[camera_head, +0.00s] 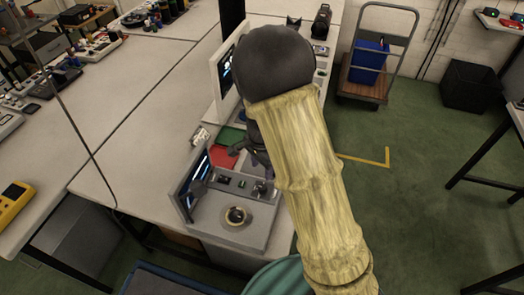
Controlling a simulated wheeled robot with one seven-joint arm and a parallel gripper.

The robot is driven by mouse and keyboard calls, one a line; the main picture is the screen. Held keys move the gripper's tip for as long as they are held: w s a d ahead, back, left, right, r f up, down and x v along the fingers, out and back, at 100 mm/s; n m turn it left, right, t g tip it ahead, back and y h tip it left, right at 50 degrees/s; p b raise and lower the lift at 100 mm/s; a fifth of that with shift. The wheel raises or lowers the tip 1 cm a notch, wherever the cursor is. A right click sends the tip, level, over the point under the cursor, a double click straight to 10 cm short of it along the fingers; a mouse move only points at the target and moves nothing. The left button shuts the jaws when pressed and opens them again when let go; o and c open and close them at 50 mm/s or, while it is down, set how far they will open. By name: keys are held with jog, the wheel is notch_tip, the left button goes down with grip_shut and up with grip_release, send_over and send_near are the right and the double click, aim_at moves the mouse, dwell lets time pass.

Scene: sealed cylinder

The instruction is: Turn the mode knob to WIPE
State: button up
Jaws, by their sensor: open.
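A grey console (214,232) stands at the near end of the pale bench, with an upright screen (197,176) on its left side. A round dark dial with a brass ring (236,215) sits on its top. Behind it is a row of small controls, including a dark knob (223,179) and another control (260,188). I cannot read any labels or tell which is the mode knob. The dark parts of my gripper (252,148) show just behind the console, left of my yellowish arm. My arm hides much of it; it looks open, with nothing seen in it.
A second console with a screen (226,72) stands farther back, partly behind my arm. Red and green flat items (228,146) lie on the bench. A yellow handheld device (13,202) lies at far left. A trolley with a blue bin (369,62) stands on the green floor.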

notch_tip(320, 180, up, 7)
dwell(0.3)
jog(key=shift+r, duration=0.1)
jog(key=s+d+r+n+t, duration=0.2)
jog(key=s+d+r+n, duration=0.1)
jog(key=s+d+n, duration=0.7)
jog(key=s+n, duration=0.1)
jog(key=s, duration=0.2)
jog(key=shift+s+d+t, duration=0.15)
jog(key=shift+s+t, duration=0.05)
jog(key=shift+t, duration=0.1)
